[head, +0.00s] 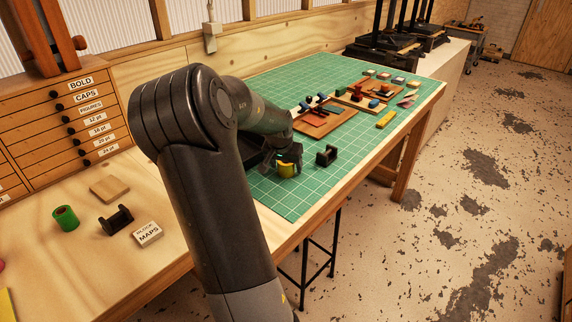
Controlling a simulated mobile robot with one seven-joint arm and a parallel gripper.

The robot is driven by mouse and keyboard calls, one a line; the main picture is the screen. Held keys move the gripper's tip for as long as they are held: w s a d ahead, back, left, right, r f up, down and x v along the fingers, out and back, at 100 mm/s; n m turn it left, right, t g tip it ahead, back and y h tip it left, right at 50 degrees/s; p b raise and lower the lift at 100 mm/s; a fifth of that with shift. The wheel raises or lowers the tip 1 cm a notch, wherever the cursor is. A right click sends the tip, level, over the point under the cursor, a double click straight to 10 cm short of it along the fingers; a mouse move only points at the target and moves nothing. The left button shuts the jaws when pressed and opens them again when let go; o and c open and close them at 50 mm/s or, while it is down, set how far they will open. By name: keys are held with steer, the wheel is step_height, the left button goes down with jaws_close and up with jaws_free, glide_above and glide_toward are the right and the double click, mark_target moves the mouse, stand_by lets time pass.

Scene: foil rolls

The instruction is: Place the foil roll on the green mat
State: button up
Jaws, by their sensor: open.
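The green mat (345,192) with a white grid covers most of the far bench top. A yellow roll (287,169), which looks like a foil roll, is at the mat's near side, right at my gripper. My gripper (286,162) points down over it, with the jaws open around or beside the roll. The arm and gripper partly hide the roll, and I cannot tell whether the fingers touch it. The roll appears to rest on the mat. A second, green roll (66,218) stands on the wooden bench at the lower left.
A black holder (326,156) sits on the mat just right of my gripper. Wooden trays (322,125) with tools lie farther back, near a yellow block (385,120). Another black holder (116,221) and a labelled box (147,233) are at left. The mat's near right is clear.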

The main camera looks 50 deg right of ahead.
steer(key=shift+a+r, duration=0.15)
steer(key=shift+r, duration=0.35)
steer(key=v, duration=1.1)
steer(key=s+a+r+n+t+y, duration=0.15)
steer(key=a+n+t+y, duration=0.35)
steer(key=a, duration=1.7)
steer(key=s+a+r+n, duration=0.1)
steer(key=s+a+n, duration=0.3)
steer(key=a, duration=0.5)
steer(key=s+a+r+n+g+h, duration=0.1)
steer(key=s+a+n, duration=0.3)
steer(key=s+a, duration=0.4)
steer(key=shift+a+n, duration=0.3)
steer(key=shift+a, duration=0.45)
